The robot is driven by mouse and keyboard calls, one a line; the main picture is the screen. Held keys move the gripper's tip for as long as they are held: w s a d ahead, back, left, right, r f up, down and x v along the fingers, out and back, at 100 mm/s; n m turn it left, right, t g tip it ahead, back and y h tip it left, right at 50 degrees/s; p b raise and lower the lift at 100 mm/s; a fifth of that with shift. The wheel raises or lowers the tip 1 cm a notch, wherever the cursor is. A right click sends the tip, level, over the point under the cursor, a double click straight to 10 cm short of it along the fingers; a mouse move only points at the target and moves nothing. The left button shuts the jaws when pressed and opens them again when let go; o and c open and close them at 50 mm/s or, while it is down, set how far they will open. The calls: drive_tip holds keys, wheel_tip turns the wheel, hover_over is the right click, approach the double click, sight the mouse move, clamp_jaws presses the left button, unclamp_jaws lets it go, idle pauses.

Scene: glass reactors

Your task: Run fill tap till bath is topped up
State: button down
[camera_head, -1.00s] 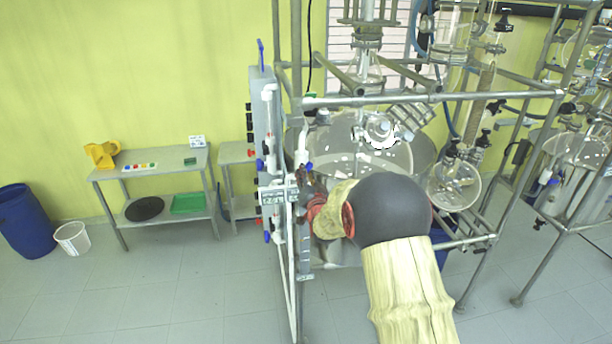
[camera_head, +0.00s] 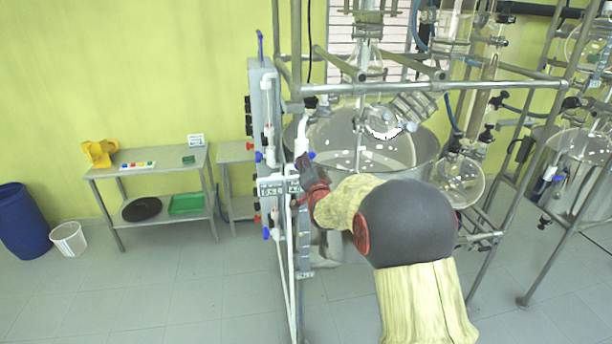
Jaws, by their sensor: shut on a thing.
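The bath (camera_head: 428,168) is a wide round metal vessel inside the pipe frame, with white pieces or glints in it; its level is hard to judge. A glass vessel hangs down into it. The fill tap (camera_head: 311,155) shows a small blue handle beside a white pipe (camera_head: 302,130) at the bath's left edge. My gripper (camera_head: 304,164), dark with a red wrist, reaches up to this tap from below and is shut at it. The fingers are small and partly merge with the pipe, so the exact hold is hidden.
A grey panel (camera_head: 262,105) with white pipes and further blue and red valves stands just left of my gripper. Metal frame bars (camera_head: 440,86) cross above the bath. A shelf table (camera_head: 150,170), blue barrel (camera_head: 22,220) and white bin (camera_head: 68,238) stand left. Floor at front left is clear.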

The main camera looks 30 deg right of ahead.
drive_tip(key=m+b, duration=0.7)
drive_tip(key=b, duration=0.2)
drive_tip(key=shift+r+m, duration=0.15)
drive_tip(key=shift+m, duration=0.25)
drive_tip(key=c, duration=2.1)
unclamp_jaws()
drive_tip(key=o, duration=0.4)
drive_tip(key=shift+d, duration=0.15)
drive_tip(key=shift+f, duration=0.2)
drive_tip(key=v, duration=1.2)
